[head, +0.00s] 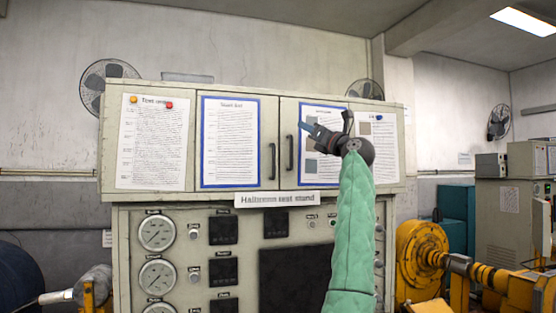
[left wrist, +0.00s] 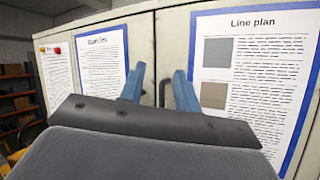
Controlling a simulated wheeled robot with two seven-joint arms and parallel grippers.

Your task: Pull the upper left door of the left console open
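The upper left door (head: 190,100) of the console is closed and flush with the closed upper right door (head: 288,115). The left door's dark vertical handle (head: 272,158) is by the middle seam, with the right door's handle (head: 290,153) beside it. My left gripper (head: 309,129) is in front of the right door, its blue fingers pointing left toward the handles. In the left wrist view the two fingers (left wrist: 159,88) are apart. A dark handle (left wrist: 163,93) shows between them, farther off; I cannot tell which door's it is. My right gripper is not in view.
Paper sheets (head: 152,142) cover the doors. A name plate (head: 277,199) hangs below the doors, above gauges (head: 157,232) and a dark screen (head: 288,278). A yellow machine (head: 422,255) stands at right. A wall fan (head: 104,84) is behind the console's left end.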

